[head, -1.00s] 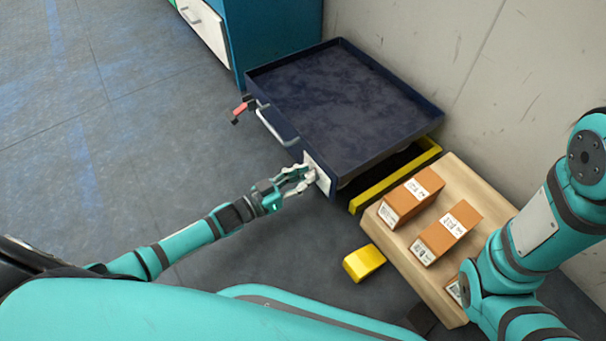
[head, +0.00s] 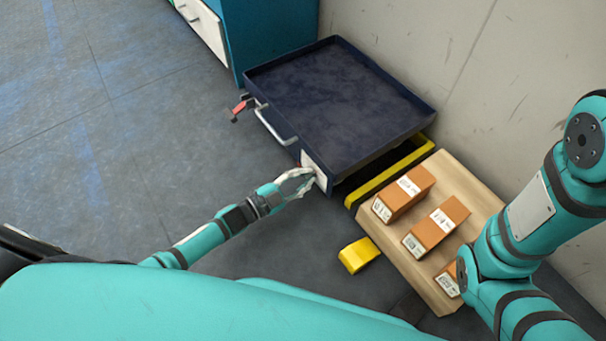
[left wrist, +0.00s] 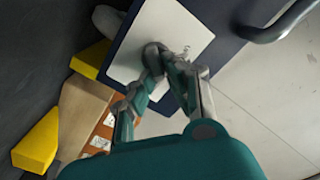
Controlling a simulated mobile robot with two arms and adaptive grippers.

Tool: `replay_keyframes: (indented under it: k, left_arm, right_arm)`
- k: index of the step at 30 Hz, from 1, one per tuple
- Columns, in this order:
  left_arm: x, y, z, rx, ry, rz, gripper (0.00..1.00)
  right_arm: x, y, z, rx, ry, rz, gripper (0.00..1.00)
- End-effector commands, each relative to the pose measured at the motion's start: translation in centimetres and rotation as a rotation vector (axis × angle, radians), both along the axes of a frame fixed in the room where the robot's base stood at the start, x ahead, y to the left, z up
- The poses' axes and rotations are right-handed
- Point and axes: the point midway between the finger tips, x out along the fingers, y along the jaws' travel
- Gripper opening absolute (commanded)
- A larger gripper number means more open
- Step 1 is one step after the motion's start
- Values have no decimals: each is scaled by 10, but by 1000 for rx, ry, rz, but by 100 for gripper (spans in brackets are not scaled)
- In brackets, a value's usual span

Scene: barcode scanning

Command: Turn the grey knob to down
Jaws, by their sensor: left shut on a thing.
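A white panel (head: 317,170) is on the near corner of the dark blue cart (head: 340,110). The panel also shows in the left wrist view (left wrist: 190,30). My left gripper (head: 311,178) reaches the panel, and its fingertips are together against the panel's face in the left wrist view (left wrist: 164,57). It is shut on the grey knob, which the fingers hide, so I cannot tell which way the knob points. My right arm shows at the right of the head view, but its gripper is out of view.
A pallet (head: 445,175) with several orange-brown boxes (head: 437,226) stands right of the cart. A yellow block (head: 358,255) lies on the floor in front. The cart's handle (head: 273,126) and a red-tipped lever (head: 240,107) are on its left side. The floor at the left is clear.

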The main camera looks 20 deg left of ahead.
Motion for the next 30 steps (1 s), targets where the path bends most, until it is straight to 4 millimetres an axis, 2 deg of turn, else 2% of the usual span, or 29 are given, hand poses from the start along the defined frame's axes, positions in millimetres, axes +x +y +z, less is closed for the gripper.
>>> replay_keyframes:
  k: [9,25,26,30]
  left_arm:
    - [-2,-1,-2,94,-72,-2,0]
    - [-2,-2,-3,113,-86,-2,0]
    - [-2,-2,-3,113,-86,-2,13]
    - [-2,-1,-2,112,-85,-1,32]
  right_arm:
    - [0,0,2,0,0,0,0]
    - [0,0,3,0,-1,0,0]
    - [0,0,3,0,-1,0,0]
    - [0,0,3,0,-1,0,0]
